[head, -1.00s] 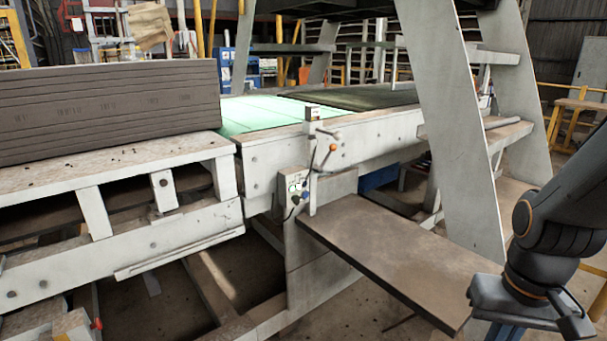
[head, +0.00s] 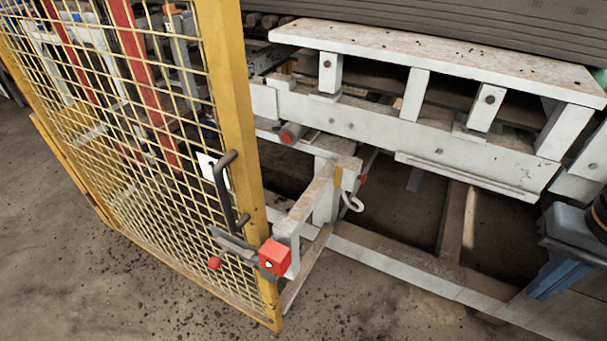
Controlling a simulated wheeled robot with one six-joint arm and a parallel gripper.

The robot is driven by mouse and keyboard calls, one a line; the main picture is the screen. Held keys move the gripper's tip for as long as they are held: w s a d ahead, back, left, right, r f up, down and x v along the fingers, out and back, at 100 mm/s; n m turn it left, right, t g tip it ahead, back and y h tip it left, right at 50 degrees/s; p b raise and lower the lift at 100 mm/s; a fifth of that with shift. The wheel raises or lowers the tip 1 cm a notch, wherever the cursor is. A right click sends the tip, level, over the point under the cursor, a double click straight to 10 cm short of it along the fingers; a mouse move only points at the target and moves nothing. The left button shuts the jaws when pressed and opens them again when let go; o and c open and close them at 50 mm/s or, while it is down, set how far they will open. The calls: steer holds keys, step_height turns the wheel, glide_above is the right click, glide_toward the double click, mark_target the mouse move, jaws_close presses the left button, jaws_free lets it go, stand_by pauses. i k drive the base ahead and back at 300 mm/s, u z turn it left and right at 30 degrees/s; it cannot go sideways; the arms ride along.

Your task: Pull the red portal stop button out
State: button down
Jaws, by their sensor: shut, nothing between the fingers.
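No red part that I can clearly tell as the portal stop button shows. A red box (head: 273,258) with a small pale mark sits at the gate's latch, beside the lower end of the yellow post. A small round red knob (head: 214,263) is on the gate's latch bar, left of the red box. I cannot tell whether either is a stop button. My gripper is out of view; only dark and blue-grey parts of my own body show at the right edge.
A yellow mesh gate (head: 150,140) with a dark handle (head: 226,180) stands on the left. A white steel frame (head: 400,125) carrying a grey stack (head: 450,25) fills the upper right. Bare floor (head: 90,290) is free at the lower left.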

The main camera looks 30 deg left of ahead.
mark_target(363, 178)
steer(key=u, duration=0.65)
steer(key=i, duration=0.75)
steer(key=u, duration=1.65)
steer(key=k, duration=0.45)
steer(key=z, duration=1)
